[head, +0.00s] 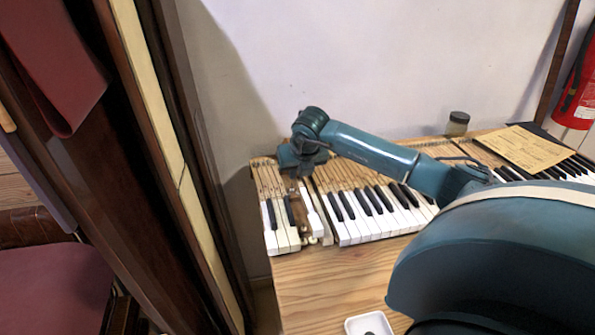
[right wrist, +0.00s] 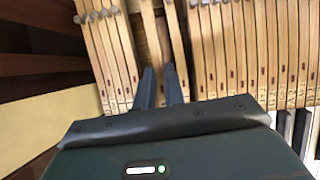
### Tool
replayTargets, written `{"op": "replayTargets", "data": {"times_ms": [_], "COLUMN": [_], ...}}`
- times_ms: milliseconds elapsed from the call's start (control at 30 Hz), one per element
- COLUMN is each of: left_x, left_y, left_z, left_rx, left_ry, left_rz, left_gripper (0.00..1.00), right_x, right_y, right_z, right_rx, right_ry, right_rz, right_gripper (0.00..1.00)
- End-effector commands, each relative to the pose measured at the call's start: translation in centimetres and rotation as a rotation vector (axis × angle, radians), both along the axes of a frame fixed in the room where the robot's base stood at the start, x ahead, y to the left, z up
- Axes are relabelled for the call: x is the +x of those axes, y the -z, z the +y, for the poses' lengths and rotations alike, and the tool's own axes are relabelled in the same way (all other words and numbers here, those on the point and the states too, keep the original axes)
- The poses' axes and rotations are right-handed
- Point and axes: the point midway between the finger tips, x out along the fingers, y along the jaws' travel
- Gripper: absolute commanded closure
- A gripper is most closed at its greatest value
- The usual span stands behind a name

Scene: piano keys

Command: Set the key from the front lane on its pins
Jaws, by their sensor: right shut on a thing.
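My right gripper (head: 303,174) is over the left part of the keyboard in the head view, pointing down. In the right wrist view its two fingers (right wrist: 163,88) are close together, shut on a narrow wooden key stick (right wrist: 152,40) that runs away between other sticks. Below the gripper in the head view is a gap (head: 298,213) in the row, with brown wood showing. A white key front (head: 315,224) stands at the gap's right side. I cannot tell whether the held key touches its pins; the gripper covers that part. My left gripper is not in view.
Seated keys (head: 375,215) lie right of the gap, a few more (head: 280,238) left. The wooden bench (head: 330,285) is clear in front, with a small white tray (head: 352,327). A jar (head: 458,124) and paper (head: 522,147) sit at the back. Dark wooden framing (head: 195,160) rises on the left.

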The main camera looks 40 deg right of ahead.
Motion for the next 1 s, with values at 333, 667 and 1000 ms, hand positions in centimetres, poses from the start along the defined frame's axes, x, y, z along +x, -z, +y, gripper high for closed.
{"op": "replayTargets", "data": {"times_ms": [333, 667, 1000], "left_x": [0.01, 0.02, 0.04], "left_y": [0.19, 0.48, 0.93], "left_z": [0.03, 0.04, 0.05], "left_rx": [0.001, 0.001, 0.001], "left_ry": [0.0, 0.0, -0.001], "left_rz": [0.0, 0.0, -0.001], "left_gripper": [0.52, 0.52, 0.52], "right_x": [0.0, 0.0, -0.01], "right_y": [-0.03, 0.3, 0.84], "right_z": [0.0, -0.01, -0.01], "right_rx": [0.0, 0.0, 0.0], "right_ry": [0.0, 0.0, 0.0], "right_rz": [-0.001, 0.0, 0.0], "right_gripper": [1.0, 1.0, 1.0]}}
